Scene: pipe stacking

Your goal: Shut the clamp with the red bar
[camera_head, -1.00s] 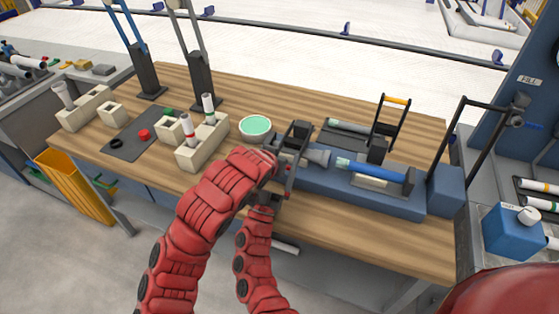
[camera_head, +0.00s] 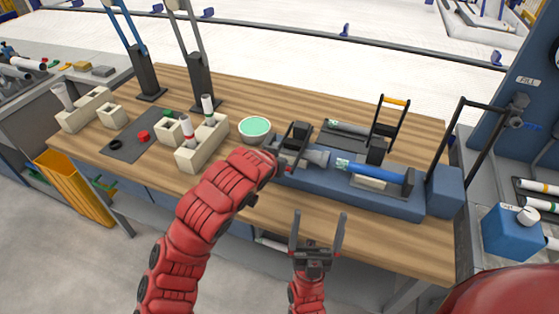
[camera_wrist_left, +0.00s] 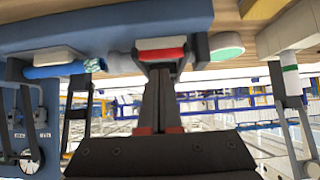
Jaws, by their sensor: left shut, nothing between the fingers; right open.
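The clamp with the red bar stands at the left end of the blue bench fixture; its dark frame (camera_head: 297,132) lies low in the head view. The red bar (camera_wrist_left: 162,54) lies across a pale piece in the left wrist view. My left gripper (camera_wrist_left: 163,72) is shut and empty, its tips at the red bar; I cannot tell whether they touch. In the head view my left arm mostly hides it. A blue pipe (camera_head: 372,172) with a grey cone (camera_head: 318,157) lies on the fixture (camera_head: 330,190).
An upright clamp with an orange bar (camera_head: 396,99) stands behind the pipe. A tall dark frame (camera_head: 472,130) stands at the fixture's right end. A green-topped dish (camera_head: 254,128) and cream blocks with pipes (camera_head: 203,145) stand left. The table's front right is bare.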

